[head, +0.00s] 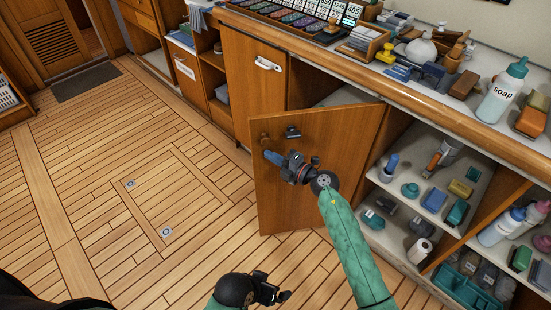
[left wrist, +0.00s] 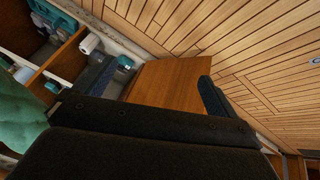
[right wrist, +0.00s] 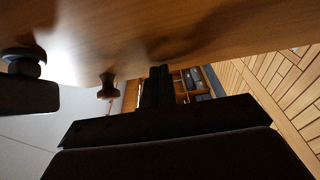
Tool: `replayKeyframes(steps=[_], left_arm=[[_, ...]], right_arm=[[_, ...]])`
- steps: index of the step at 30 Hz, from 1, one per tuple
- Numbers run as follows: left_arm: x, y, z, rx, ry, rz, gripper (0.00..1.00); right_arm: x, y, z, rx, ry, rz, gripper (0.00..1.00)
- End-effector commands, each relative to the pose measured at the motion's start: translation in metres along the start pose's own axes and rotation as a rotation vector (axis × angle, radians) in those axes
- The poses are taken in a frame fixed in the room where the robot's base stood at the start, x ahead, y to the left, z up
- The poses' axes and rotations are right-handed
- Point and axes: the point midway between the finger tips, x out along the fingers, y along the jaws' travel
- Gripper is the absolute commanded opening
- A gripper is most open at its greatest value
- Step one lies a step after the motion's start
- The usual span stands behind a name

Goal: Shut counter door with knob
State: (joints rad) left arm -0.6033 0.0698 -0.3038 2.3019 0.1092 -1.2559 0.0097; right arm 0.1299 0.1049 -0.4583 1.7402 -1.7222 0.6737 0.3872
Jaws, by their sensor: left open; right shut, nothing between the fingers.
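The wooden counter door (head: 338,165) stands open, swung out from the counter into the floor space. A round wooden knob (head: 265,138) is near its free left edge, with a dark fitting (head: 292,132) beside it. My right gripper (head: 271,157) is shut and empty, close to the door's face just below the knob. In the right wrist view its closed fingers (right wrist: 158,88) are beside the knob (right wrist: 107,86), not around it; contact with the door is unclear. My left gripper (head: 280,295) is low over the floor, open and empty, apart from the door (left wrist: 165,85).
Open shelves (head: 400,205) with bottles and brushes stand right of the door. The countertop (head: 420,95) above carries a soap bottle (head: 502,92) and small items. A closed door with a white handle (head: 268,64) is to the left. The plank floor (head: 90,190) at left is clear.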

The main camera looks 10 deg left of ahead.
Motion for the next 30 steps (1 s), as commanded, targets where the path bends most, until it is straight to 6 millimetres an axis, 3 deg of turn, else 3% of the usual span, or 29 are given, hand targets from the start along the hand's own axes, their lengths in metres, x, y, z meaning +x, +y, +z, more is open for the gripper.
replayKeyframes(steps=[1,3,11,19,22,30], left_arm=[[-0.021,0.002,-0.006,0.001,-0.014,-0.004,0.96],[-0.039,0.000,-0.009,0.000,-0.039,-0.014,0.96],[-0.090,-0.019,-0.010,-0.019,-0.139,-0.080,0.96],[-0.139,-0.038,-0.006,-0.048,-0.239,-0.146,0.96],[-0.139,-0.041,-0.004,-0.051,-0.250,-0.152,0.96],[-0.108,-0.032,-0.004,-0.033,-0.195,-0.116,0.96]], right_arm=[[0.008,0.005,0.006,0.001,-0.022,0.000,0.00],[0.017,0.005,0.014,0.001,-0.054,0.000,0.00],[0.052,0.006,0.052,0.000,-0.191,0.000,0.00],[0.091,0.006,0.112,0.001,-0.381,0.003,0.00],[0.103,0.001,0.137,-0.002,-0.431,0.000,0.00],[0.126,0.000,0.207,-0.002,-0.512,0.002,0.00]])
